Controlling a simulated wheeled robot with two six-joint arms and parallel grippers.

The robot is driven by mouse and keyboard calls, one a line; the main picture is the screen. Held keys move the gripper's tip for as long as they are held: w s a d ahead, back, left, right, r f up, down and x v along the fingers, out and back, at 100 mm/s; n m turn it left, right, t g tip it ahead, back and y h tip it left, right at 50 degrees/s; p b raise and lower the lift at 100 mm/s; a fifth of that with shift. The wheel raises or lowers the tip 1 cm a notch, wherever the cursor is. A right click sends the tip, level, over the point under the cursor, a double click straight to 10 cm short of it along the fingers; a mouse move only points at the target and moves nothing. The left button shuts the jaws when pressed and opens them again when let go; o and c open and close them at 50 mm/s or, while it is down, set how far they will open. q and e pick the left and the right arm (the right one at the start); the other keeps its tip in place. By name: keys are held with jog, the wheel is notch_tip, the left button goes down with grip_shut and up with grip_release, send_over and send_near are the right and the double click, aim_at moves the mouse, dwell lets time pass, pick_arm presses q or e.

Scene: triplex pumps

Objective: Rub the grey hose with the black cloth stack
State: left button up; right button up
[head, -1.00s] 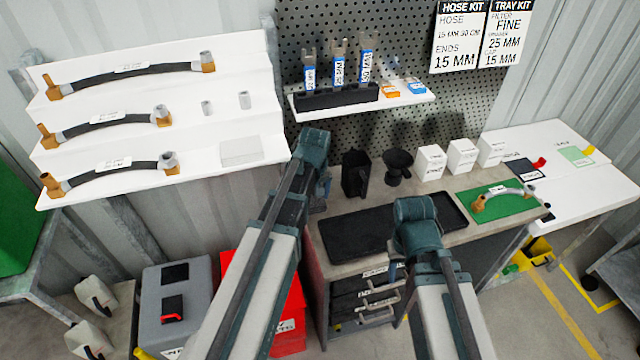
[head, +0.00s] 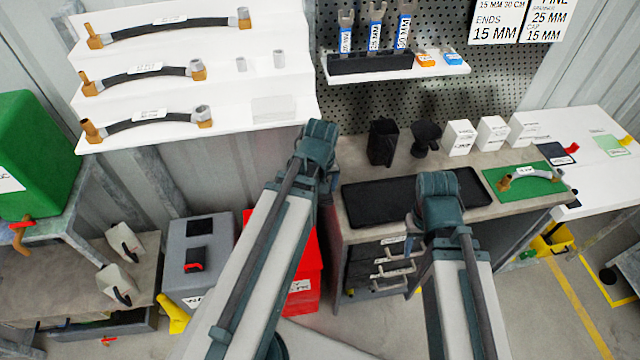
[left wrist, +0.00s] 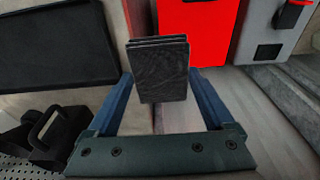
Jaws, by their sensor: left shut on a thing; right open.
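The black cloth stack (left wrist: 162,70) stands upright between the blue fingers of my left gripper (left wrist: 158,90) in the left wrist view, and that gripper is shut on it. In the head view my left arm hides the stack. The grey hose (head: 525,174) is a short, arched hose with a brass-coloured end, lying on a green mat (head: 510,192) at the right of the bench. My right gripper (head: 413,226) is open, partly hidden by its arm, in front of the bench's drawers. Both grippers are well left of the hose.
A black tray (head: 365,208) lies on the bench. Black containers (head: 383,143) and white boxes (head: 459,137) stand behind it. A white stepped rack (head: 225,128) with dark hoses is at the left. A red bin (head: 307,270) and grey case (head: 198,262) stand below.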

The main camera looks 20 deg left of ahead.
pick_arm(q)
jog(key=o, duration=0.6)
jog(key=c, duration=0.4)
jog(key=shift+d, duration=0.1)
jog(key=shift+c, duration=0.2)
